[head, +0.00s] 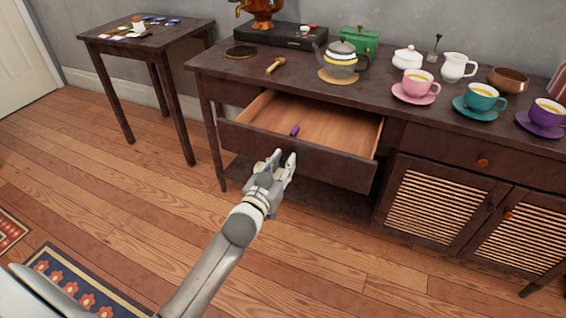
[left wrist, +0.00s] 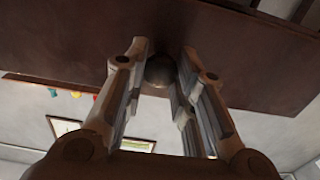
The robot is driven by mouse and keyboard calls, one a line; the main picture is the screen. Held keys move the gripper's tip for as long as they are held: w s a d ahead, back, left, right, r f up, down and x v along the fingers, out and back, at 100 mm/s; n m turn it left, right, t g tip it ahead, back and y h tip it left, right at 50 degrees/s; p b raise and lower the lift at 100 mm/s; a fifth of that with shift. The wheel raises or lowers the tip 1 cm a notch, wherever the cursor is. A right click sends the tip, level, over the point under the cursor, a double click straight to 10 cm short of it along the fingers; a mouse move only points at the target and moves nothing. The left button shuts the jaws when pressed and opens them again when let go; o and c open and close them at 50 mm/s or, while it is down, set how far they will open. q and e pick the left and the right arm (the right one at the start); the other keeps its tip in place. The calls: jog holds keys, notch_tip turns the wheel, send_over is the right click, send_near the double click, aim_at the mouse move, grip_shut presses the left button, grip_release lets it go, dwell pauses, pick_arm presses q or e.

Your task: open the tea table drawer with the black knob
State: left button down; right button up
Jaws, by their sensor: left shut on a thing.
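The tea table drawer (head: 318,158) in the head view is pulled out from the dark brown tea table (head: 231,75), and its light wood inside shows. A small purple thing (head: 295,130) lies inside it near the front. My left gripper (head: 282,157) is at the drawer's front panel, shut on the knob. In the left wrist view the round dark knob (left wrist: 160,70) sits between my left gripper's fingers (left wrist: 160,75), against the drawer front (left wrist: 230,60). In the head view the gripper hides the knob. My right gripper is not in view.
On the table top stand a glass teapot (head: 342,62), a pink cup (head: 416,82), a teal cup (head: 484,98) and a purple cup (head: 546,112). A second drawer with an orange knob (head: 482,162) is at the right, above slatted doors. A side table (head: 150,45) stands left.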

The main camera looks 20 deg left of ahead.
pick_arm(q)
jog(key=c, duration=1.2)
grip_release()
jog(key=s, duration=1.2)
jog(key=shift+f, duration=0.1)
